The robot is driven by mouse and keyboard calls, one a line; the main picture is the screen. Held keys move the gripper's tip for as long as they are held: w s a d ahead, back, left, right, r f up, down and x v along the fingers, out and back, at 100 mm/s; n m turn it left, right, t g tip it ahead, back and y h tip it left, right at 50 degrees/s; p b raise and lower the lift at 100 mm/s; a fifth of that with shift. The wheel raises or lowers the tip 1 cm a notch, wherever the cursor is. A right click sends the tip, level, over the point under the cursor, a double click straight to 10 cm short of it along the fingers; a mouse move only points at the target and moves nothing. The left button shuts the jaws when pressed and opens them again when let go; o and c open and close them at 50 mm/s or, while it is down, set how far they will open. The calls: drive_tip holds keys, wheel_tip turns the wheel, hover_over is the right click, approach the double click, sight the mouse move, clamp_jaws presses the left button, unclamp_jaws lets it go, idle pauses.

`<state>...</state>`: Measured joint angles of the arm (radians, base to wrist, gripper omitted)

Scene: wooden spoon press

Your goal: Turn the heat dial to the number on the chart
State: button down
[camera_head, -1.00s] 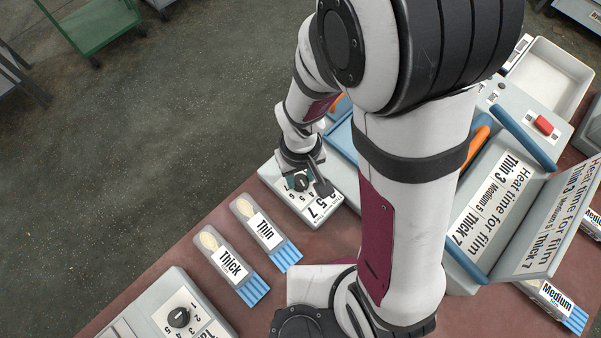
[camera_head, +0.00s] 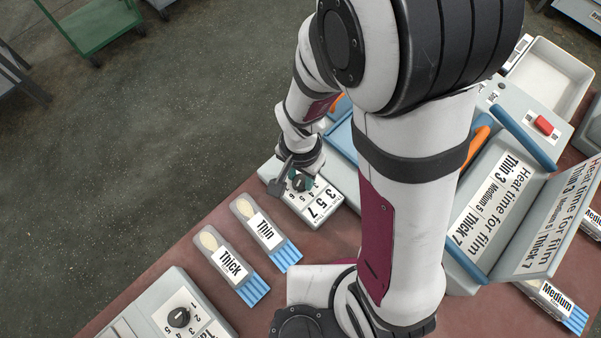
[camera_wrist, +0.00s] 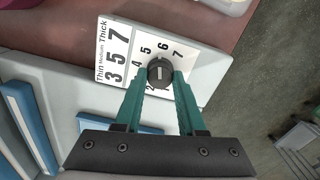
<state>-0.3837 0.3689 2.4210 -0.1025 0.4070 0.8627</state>
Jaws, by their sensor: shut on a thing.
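The black heat dial (camera_wrist: 160,70) sits on a white numbered face of a pale box (camera_head: 326,206). My gripper (camera_wrist: 160,78) is shut on the dial, with one teal finger on each side. In the head view my gripper (camera_head: 299,181) is over the same dial. A pale mark shows on the dial's top, but which number it points to is unclear; figures 4, 5, 6 and 7 are legible around it. Beside it a label (camera_wrist: 114,62) reads Thin 3, Medium 5, Thick 7. The chart (camera_head: 492,195) headed "Heat time for film" gives the same numbers.
Clear packs labelled Thick (camera_head: 229,263) and Thin (camera_head: 265,230) lie left of my arm. Another box with a second dial (camera_head: 179,317) stands at bottom left. A Medium pack (camera_head: 553,298) lies at right. My arm blocks the middle of the table.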

sight(300, 180)
drive_tip(key=m, duration=0.5)
drive_tip(key=shift+m, duration=2.4)
drive_tip(key=c, duration=0.5)
unclamp_jaws()
wheel_tip(300, 180, up, 16)
